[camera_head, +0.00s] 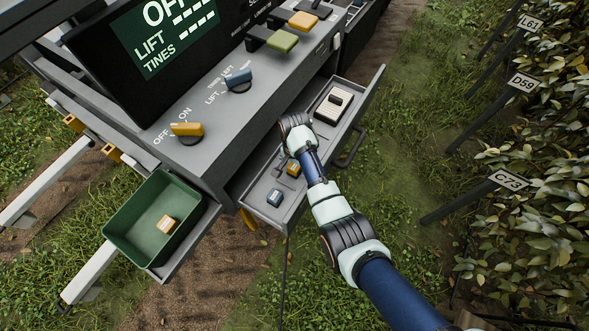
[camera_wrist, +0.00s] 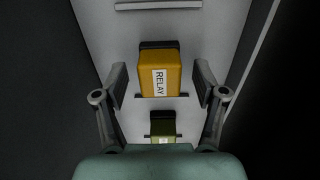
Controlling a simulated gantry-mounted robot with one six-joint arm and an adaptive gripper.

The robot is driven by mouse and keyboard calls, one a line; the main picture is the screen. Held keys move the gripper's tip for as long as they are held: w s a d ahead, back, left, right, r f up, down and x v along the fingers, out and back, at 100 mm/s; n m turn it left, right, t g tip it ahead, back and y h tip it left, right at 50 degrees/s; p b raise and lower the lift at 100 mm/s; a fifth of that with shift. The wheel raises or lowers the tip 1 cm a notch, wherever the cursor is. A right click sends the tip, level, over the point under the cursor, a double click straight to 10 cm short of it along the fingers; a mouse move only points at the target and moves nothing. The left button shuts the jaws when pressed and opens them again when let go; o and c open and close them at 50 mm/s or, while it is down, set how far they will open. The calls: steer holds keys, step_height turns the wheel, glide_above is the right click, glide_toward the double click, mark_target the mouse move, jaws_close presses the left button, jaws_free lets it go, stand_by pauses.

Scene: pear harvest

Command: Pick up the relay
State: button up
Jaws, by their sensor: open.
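In the wrist view, an orange-yellow block labelled RELAY (camera_wrist: 158,75) stands against a grey surface, with a dark piece along its far edge. My gripper (camera_wrist: 161,79) is open, with one finger on each side of the relay. A gap shows between each finger and the block. In the head view, my arm reaches to the open drawer under the console, and the gripper itself is hidden. An orange block (camera_head: 294,168) lies in the drawer beside my arm; I cannot tell whether it is the labelled relay.
A green block (camera_wrist: 163,127) sits nearer my palm. A green bin (camera_head: 138,208) at left holds a labelled orange block (camera_head: 166,224). Console knobs lie above.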

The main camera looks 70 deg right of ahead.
steer(key=c, duration=1.2)
steer(key=shift+c, duration=0.3)
steer(key=shift+r, duration=0.15)
